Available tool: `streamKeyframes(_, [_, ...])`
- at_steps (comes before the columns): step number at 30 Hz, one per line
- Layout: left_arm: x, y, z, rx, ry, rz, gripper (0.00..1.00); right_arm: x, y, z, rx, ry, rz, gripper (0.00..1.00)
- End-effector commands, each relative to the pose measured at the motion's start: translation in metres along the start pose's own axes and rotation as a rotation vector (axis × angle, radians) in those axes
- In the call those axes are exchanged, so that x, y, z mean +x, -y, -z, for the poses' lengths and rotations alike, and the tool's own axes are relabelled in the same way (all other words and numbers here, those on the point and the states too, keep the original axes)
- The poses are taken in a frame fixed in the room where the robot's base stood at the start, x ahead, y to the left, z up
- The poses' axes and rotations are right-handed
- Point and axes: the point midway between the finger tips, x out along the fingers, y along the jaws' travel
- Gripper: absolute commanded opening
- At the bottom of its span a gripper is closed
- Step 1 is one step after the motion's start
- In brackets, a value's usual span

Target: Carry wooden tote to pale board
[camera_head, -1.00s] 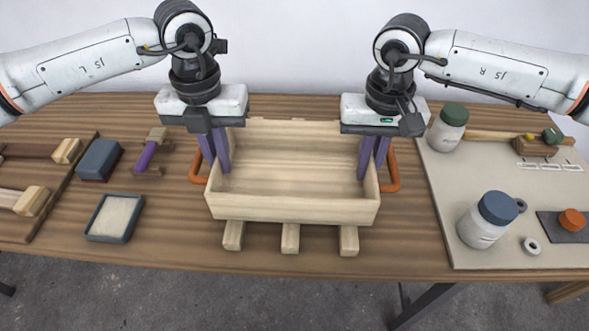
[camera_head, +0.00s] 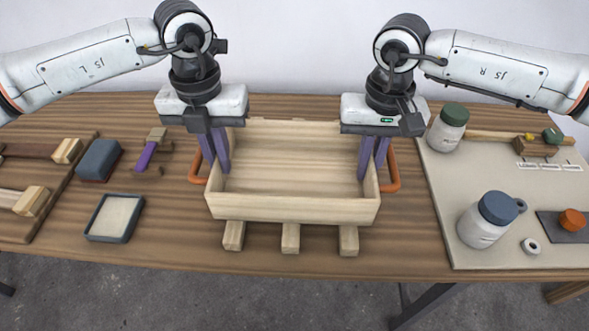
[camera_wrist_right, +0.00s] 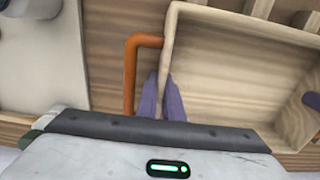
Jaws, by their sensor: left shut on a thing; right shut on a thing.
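The wooden tote (camera_head: 292,209) is an empty, open pale box in the middle of the table, with orange handles at its two ends. It sits level over several pale wood strips (camera_head: 290,238); I cannot tell whether it touches them. My left gripper (camera_head: 216,160) is shut on the tote's left end wall. My right gripper (camera_head: 372,165) is shut on its right end wall, and the right wrist view shows its purple fingers (camera_wrist_right: 164,100) astride that wall beside the orange handle (camera_wrist_right: 130,75). The pale board (camera_head: 447,195) lies to the right of the tote.
On the pale board stand a green-lidded jar (camera_head: 447,130), a blue-lidded jar (camera_head: 486,222) and a white ring (camera_head: 531,246). The board's left part between the jars is bare. Left of the tote lie a blue block (camera_head: 98,158), a shallow tray (camera_head: 108,238) and a purple-handled tool (camera_head: 146,157).

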Motion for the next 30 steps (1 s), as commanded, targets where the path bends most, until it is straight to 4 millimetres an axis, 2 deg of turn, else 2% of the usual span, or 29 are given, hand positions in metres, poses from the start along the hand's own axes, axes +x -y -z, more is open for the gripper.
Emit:
streamKeyframes(16, [-0.006, -0.001, -0.001, -0.001, 0.002, -0.001, 0.00, -0.007, 0.000, 0.001, 0.002, -0.003, 0.000, 0.00])
streamKeyframes(30, [-0.049, -0.001, 0.000, -0.001, 0.000, -0.001, 0.00, -0.050, -0.001, 0.001, 0.002, -0.002, 0.000, 0.00])
